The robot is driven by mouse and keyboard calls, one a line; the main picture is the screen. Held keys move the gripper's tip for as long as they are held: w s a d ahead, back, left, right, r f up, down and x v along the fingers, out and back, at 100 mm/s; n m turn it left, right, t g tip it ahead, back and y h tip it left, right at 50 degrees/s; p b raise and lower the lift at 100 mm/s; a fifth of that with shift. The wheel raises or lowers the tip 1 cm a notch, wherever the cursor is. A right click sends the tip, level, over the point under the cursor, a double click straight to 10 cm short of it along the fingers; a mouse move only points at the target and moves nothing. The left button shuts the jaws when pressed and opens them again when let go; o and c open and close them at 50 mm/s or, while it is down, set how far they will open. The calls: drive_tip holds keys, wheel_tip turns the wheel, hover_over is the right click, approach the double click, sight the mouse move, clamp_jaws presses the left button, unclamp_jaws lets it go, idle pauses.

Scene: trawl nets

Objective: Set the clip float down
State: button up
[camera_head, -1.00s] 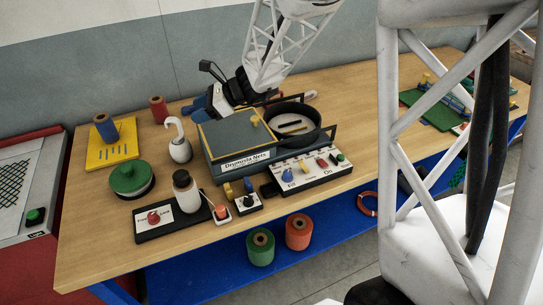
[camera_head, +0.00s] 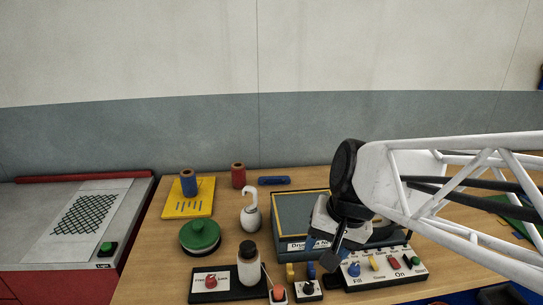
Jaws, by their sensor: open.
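A white rounded body with a hooked top (camera_head: 250,214), which looks like the clip float, stands upright on the wooden table, left of the grey-blue box (camera_head: 297,215). Nothing holds it. My gripper (camera_head: 325,256) hangs low over the front right of that box, near the control panel with coloured knobs (camera_head: 378,269). It is to the right of the white body and apart from it. It is open, and I see nothing held in it. My wrist and arm hide the right part of the box and what lies behind.
A green round lid (camera_head: 200,236) and a white bottle with a dark cap (camera_head: 248,264) stand near the white body. A yellow board (camera_head: 189,206) bears a blue spool (camera_head: 188,183). A red spool (camera_head: 238,176) and a blue piece (camera_head: 273,181) are at the back.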

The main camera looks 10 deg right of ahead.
drive_tip(key=s+d+n+t+h, duration=0.1)
drive_tip(key=s+d+n+h, duration=0.1)
drive_tip(key=s, duration=0.3)
drive_tip(key=shift+s+d+r+n+h, duration=0.15)
drive_tip(key=shift+d+r+n+h, duration=0.2)
drive_tip(key=shift+d+n, duration=0.35)
drive_tip(key=shift+a, duration=0.1)
idle(0.6)
